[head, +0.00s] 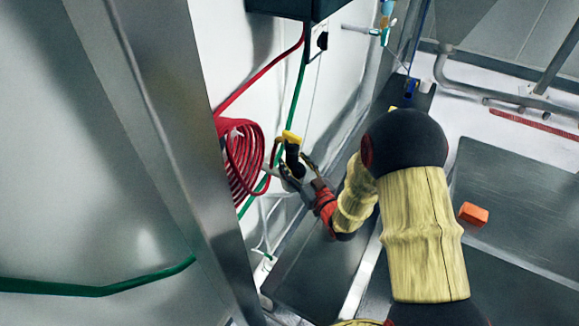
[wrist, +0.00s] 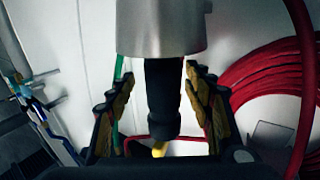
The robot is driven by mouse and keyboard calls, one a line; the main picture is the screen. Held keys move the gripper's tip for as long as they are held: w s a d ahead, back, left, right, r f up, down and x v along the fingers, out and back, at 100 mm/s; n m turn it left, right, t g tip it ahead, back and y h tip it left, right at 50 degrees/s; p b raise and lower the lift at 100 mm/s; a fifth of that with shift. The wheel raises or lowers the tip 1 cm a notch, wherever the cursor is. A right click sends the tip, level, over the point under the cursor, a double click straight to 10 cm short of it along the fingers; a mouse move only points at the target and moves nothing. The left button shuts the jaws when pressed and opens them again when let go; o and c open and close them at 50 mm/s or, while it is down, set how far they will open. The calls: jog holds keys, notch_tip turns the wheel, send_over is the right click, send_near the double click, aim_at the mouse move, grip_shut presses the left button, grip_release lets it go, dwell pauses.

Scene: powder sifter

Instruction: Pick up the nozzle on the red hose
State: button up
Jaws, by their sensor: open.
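The nozzle (head: 292,150) has a yellow end and a black body in the head view, beside the coiled red hose (head: 243,158) at the wall. In the wrist view the nozzle (wrist: 162,95) shows a black grip below a wide grey metal part, with a bit of yellow at its lower end. My gripper (head: 294,168) is open at the nozzle. In the wrist view its two fingers (wrist: 158,100) stand on either side of the black grip, with gaps on both sides. The red hose (wrist: 262,85) also shows at the right there. The nozzle's far side is hidden.
A green hose (head: 298,90) runs down the white wall close to the red coil. A steel post (head: 170,130) stands left of the coil. A dark box (head: 285,8) hangs above. An orange block (head: 473,213) lies on a grey surface at the right.

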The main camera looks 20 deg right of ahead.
jog(key=x, duration=0.6)
jog(key=shift+s+a+f+b, duration=0.1)
jog(key=shift+a+f+b, duration=0.1)
jog(key=shift+b, duration=0.1)
jog(key=shift+c, duration=1.4)
grip_shut()
jog(key=shift+r, duration=0.15)
